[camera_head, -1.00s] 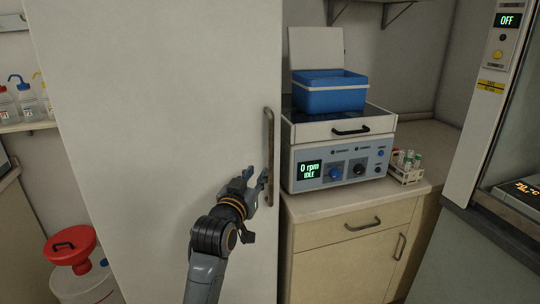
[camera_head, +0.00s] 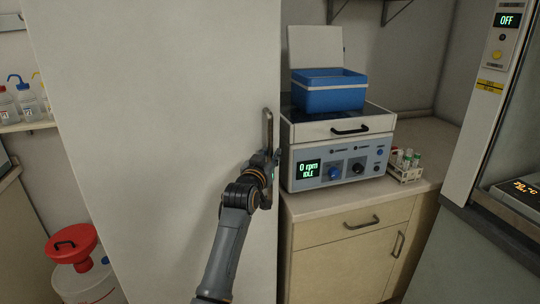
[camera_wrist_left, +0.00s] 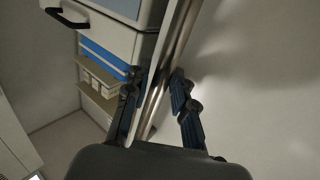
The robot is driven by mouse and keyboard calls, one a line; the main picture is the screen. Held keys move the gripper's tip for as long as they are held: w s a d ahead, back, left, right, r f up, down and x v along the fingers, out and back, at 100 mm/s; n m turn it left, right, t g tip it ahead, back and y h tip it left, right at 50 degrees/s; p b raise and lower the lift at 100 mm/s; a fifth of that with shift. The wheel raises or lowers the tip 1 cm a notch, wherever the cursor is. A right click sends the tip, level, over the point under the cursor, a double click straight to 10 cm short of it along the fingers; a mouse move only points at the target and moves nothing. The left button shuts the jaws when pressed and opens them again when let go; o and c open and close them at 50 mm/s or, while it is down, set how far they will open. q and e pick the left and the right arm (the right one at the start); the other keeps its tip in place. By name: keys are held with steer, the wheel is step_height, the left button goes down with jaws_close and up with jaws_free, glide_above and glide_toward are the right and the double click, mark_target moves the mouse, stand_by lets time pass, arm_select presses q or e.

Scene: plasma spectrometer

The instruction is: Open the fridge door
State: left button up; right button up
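The fridge door (camera_head: 150,130) is a tall, plain white panel filling the left half of the head view. It looks shut. Its vertical metal bar handle (camera_head: 268,128) is near the door's right edge. My left gripper (camera_head: 268,162) is at the lower part of this handle. In the left wrist view, the handle (camera_wrist_left: 168,65) runs between the two blue-padded fingers (camera_wrist_left: 157,92). They stand apart, with a gap between the right finger and the bar, so the gripper is open around it. My right gripper is not in view.
A centrifuge (camera_head: 340,160) with a blue box (camera_head: 329,92) on top stands on the counter (camera_head: 310,207) just right of the handle. A test tube rack (camera_head: 405,174) is beside it. A red funnel (camera_head: 72,246) on a white container is at the lower left.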

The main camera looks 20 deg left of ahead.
arm_select(q)
jaws_close()
